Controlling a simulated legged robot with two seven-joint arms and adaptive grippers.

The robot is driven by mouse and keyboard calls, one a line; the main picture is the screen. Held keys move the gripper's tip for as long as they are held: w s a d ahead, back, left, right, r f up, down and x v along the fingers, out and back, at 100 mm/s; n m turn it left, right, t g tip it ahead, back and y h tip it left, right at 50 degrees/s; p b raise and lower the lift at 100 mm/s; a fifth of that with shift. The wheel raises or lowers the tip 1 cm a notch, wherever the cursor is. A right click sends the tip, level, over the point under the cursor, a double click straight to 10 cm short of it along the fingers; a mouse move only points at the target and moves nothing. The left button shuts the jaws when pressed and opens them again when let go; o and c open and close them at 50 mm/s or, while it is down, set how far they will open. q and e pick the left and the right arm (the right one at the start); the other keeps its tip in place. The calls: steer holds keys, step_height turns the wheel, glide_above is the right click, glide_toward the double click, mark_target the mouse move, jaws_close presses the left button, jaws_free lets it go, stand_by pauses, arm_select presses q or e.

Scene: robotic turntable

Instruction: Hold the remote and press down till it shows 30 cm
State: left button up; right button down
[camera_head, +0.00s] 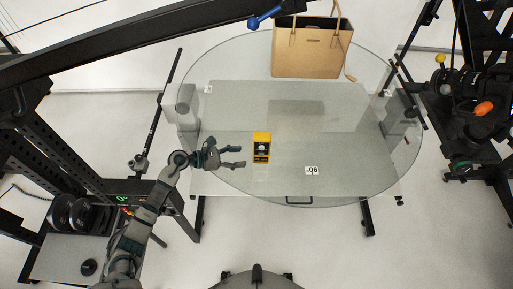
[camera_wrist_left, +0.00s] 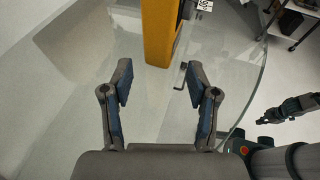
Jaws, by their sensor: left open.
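The yellow remote (camera_head: 262,147) stands on the round glass top (camera_head: 225,95), with a dark front face. My left gripper (camera_head: 238,157) is open and empty just to the left of the remote, its fingers pointing toward it. In the left wrist view, the remote's yellow side (camera_wrist_left: 160,32) is ahead of the two parted fingers (camera_wrist_left: 160,82) and not between them. A small display (camera_head: 122,198) at the lower left glows green; its reading is too small to be sure of. What looks like my right gripper (camera_wrist_left: 288,106) shows small at the wrist view's right edge.
A tan bag (camera_head: 312,52) stands at the back of the glass. A white number label (camera_head: 312,170) lies right of the remote. Dark rack frames stand at left and right, with weight plates (camera_head: 68,213) at lower left. The glass around the remote is mostly clear.

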mark_target(258, 155)
arm_select(q)
steer(key=x, duration=0.4)
steer(key=shift+s+d+r, duration=0.15)
steer(key=shift+d+r, duration=0.05)
steer(key=b+x, duration=0.1)
steer(key=x, duration=0.3)
steer(key=shift+d+f+b, duration=0.1)
steer(key=shift+b, duration=0.25)
steer(key=shift+a, duration=0.55)
steer(key=shift+c, duration=0.7)
steer(key=shift+d, duration=0.2)
steer(key=c, duration=0.4)
steer(key=shift+d, duration=0.2)
steer(key=shift+c, duration=0.9)
steer(key=shift+d, duration=0.35)
steer(key=shift+a, duration=0.5)
steer(key=shift+d, duration=0.2)
arm_select(e)
steer(key=shift+s+d+f, duration=0.1)
steer(key=shift+d+f, duration=0.9)
steer(key=shift+d, duration=0.15)
